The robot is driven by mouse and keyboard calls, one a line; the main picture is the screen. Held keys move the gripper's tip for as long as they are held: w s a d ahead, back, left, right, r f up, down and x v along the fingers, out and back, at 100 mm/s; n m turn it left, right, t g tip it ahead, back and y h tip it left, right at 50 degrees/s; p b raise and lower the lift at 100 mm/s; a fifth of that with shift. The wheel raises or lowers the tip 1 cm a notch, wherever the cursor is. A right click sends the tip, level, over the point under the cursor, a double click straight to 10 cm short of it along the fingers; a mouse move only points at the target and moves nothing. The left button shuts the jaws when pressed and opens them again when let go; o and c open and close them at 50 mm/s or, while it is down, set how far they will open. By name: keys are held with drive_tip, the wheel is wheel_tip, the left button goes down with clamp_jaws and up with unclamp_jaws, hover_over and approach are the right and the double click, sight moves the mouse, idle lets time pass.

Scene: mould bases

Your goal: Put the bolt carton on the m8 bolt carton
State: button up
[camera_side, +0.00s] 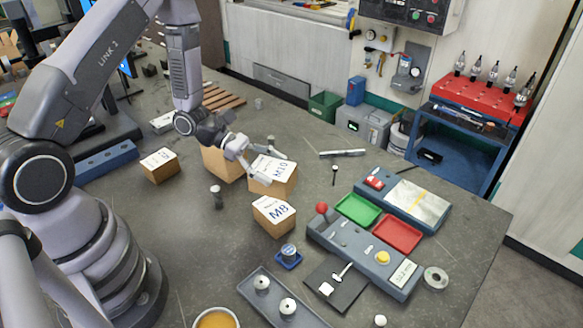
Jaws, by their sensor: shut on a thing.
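The bolt carton is a small brown box with a white top marked M10 (275,183), in the middle of the side view. My gripper (262,164) is shut on it, with its fingers on either side of the upper part. I cannot tell whether the carton touches the table or hangs just above it. The m8 bolt carton (273,217), a similar brown box with a white top marked M8, stands upright on the table in front of the held carton. The top of the M8 carton is bare. The two cartons look apart, with the held one farther back.
A larger brown box (220,163) stands just behind my gripper. Another white-topped carton (160,166) stands to the left. A small dark post (216,196) is left of the M8 carton. A grey control box (364,253) and green (358,210) and red trays (398,233) lie right.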

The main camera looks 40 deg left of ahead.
sight(273, 189)
drive_tip(key=shift+f, duration=3)
drive_tip(key=shift+f, duration=0.1)
drive_tip(key=o, duration=1.2)
drive_tip(key=shift+o, duration=0.2)
